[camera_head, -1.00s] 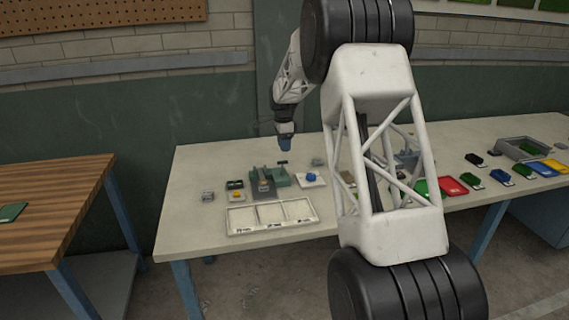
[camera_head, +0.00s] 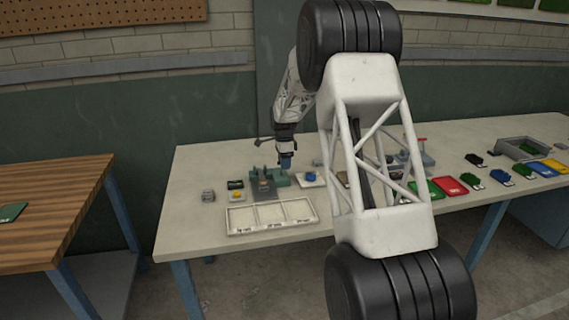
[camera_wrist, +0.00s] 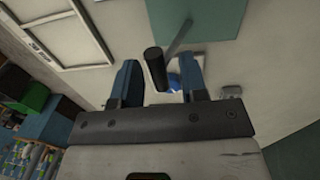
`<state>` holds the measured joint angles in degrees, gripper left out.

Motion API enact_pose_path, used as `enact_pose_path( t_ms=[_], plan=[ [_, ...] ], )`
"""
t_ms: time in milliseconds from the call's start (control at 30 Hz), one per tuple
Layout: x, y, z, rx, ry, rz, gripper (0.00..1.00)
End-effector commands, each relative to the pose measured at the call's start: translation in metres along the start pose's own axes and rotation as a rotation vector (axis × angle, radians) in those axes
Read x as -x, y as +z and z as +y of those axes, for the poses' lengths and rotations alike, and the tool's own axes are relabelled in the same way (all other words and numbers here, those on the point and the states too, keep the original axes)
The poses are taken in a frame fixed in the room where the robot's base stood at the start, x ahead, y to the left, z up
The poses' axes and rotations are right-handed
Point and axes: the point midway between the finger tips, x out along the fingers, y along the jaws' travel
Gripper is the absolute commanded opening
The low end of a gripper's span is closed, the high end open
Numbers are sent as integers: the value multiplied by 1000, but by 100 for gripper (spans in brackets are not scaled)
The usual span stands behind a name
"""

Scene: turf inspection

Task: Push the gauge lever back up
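The green gauge (camera_head: 281,181) stands on the table behind the three-part tray, with a grey block (camera_head: 263,187) at its front left. In the head view a thin grey lever with a dark knob (camera_head: 257,142) sticks out left of my wrist, above the gauge; its lower part is hidden. In the wrist view the lever's black knob (camera_wrist: 155,66) and grey rod (camera_wrist: 179,37) rise from the green gauge. My gripper (camera_wrist: 160,82) is open, its two blue fingers apart. The knob shows between them, nearer the left finger; contact cannot be told. In the head view my fingertips (camera_head: 287,163) are just above the gauge.
A white three-part tray (camera_head: 228,221) lies in front of the gauge. A blue piece on a white pad (camera_head: 310,179) stands close right. My arm hides part of the table.

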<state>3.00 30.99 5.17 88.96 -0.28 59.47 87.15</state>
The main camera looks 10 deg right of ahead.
Motion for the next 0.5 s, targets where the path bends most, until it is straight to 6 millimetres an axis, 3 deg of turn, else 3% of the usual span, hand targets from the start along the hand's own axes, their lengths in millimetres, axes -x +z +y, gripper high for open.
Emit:
enact_pose_path(
  t_ms=[333, 367, 500],
  plan=[
    [-3, 0, 0, 0, 0, 0, 40],
    [-3, 0, 0, 0, 0, 0, 38],
    [-3, 0, 0, 0, 0, 0, 17]
  ],
)
